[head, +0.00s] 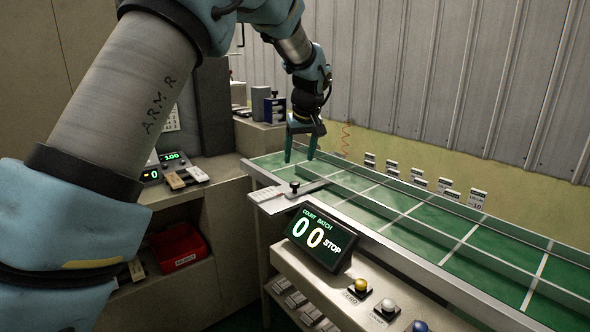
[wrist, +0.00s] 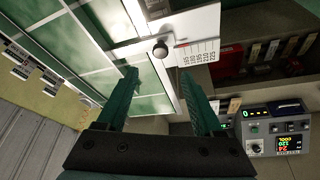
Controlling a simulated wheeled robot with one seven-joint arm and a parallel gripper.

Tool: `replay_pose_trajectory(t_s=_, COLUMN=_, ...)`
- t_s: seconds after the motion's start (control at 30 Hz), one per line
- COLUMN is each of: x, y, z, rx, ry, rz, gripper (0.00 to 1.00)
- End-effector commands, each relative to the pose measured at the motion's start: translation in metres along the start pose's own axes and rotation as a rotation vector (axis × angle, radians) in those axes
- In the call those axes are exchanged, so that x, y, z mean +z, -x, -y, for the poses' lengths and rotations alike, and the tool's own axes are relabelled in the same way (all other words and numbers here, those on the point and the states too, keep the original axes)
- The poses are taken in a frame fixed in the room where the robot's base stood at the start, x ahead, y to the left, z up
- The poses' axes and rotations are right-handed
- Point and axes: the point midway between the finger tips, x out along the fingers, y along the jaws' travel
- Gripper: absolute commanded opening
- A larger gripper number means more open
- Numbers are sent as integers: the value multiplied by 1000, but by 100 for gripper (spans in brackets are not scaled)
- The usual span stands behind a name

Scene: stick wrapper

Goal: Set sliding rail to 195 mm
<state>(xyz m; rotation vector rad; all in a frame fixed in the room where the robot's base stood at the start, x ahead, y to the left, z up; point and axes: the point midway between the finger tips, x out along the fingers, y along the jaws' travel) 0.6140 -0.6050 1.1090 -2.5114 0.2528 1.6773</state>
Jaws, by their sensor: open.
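The sliding rail (head: 430,217) is a long bar lying along the green belt. A flat bracket with a dark round clamp knob (head: 295,186) sits at its near end, over a white scale plate (head: 266,194). In the wrist view the knob (wrist: 160,49) lies left of the scale's printed ticks and numbers (wrist: 198,54), which are too small and turned to read surely. My gripper (head: 302,158) is open and empty, fingers pointing down above the belt's far left end, apart from the knob. In the wrist view the knob lies beyond and between the fingertips (wrist: 158,73).
A COUNT BATCH display (head: 320,238) reading 00 STOP stands in front of the belt, with several buttons (head: 388,306) beside it. A red bin (head: 178,246) sits on the left shelf. Labelled packs (head: 420,183) line the far wall. The belt top is clear.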

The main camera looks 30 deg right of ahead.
Motion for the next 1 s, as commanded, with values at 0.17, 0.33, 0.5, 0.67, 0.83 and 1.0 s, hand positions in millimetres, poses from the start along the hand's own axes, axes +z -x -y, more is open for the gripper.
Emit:
replay_pose_trajectory(t_s=0.17, x=0, y=-25, z=2, rx=-5, ry=0, rz=5, gripper=68)
replay_pose_trajectory(t_s=0.33, x=0, y=-56, z=2, rx=-5, ry=0, rz=4, gripper=68)
replay_pose_trajectory(t_s=0.5, x=0, y=-84, z=2, rx=-3, ry=-1, rz=3, gripper=68)
replay_pose_trajectory(t_s=0.67, x=0, y=-99, z=2, rx=-2, ry=0, rz=2, gripper=68)
replay_pose_trajectory(t_s=0.83, x=0, y=-105, z=1, rx=0, ry=0, rz=1, gripper=68)
replay_pose_trajectory(t_s=1.0, x=0, y=-105, z=1, rx=0, ry=0, rz=1, gripper=68)
